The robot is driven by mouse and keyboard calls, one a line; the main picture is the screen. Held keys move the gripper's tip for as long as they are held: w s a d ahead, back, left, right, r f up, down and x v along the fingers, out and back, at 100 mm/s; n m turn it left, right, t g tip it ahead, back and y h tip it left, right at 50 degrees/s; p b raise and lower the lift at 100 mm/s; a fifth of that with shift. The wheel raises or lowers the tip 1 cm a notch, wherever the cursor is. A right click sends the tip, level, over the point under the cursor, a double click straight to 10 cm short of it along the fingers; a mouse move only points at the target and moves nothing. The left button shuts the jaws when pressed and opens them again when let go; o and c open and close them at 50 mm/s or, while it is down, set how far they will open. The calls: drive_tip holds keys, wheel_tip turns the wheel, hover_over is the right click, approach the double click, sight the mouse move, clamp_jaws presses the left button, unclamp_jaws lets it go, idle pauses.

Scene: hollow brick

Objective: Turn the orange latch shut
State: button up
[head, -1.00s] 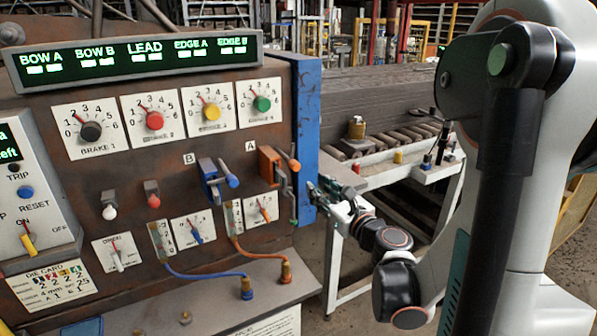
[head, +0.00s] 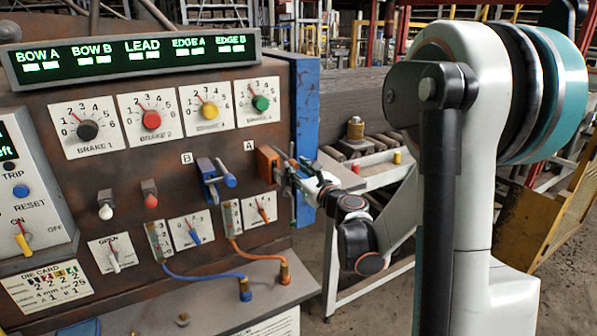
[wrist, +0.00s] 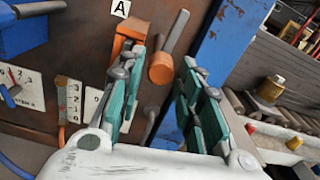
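The orange latch (head: 267,165) is mounted on the rusty panel under the "A" label, at the panel's right side. In the wrist view its orange body (wrist: 128,38) shows at upper left, with a grey lever ending in an orange round knob (wrist: 161,69). My gripper (head: 292,172) is right at the latch in the head view and partly hides its lever. In the wrist view my gripper (wrist: 157,90) is open, with its teal finger pads on either side of the knob. I cannot tell whether either pad touches it.
A blue latch (head: 209,180) labelled B sits to the left. A blue post (head: 305,100) stands close on the right. Below are gauges and an orange hose (head: 255,254). A roller table (head: 375,180) with a brass weight stands behind at right.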

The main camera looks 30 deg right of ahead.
clamp_jaws()
drive_tip(key=shift+n, duration=0.4)
drive_tip(key=n+b, duration=0.1)
drive_tip(key=n, duration=0.1)
drive_tip(key=shift+n, duration=0.4)
drive_tip(key=n, duration=0.3)
drive_tip(key=shift+n+b, duration=0.3)
drive_tip(key=n, duration=0.6)
drive_tip(key=shift+d+b, duration=0.1)
drive_tip(key=shift+b, duration=0.3)
drive_tip(key=n, duration=0.5)
drive_tip(key=shift+n, duration=0.4)
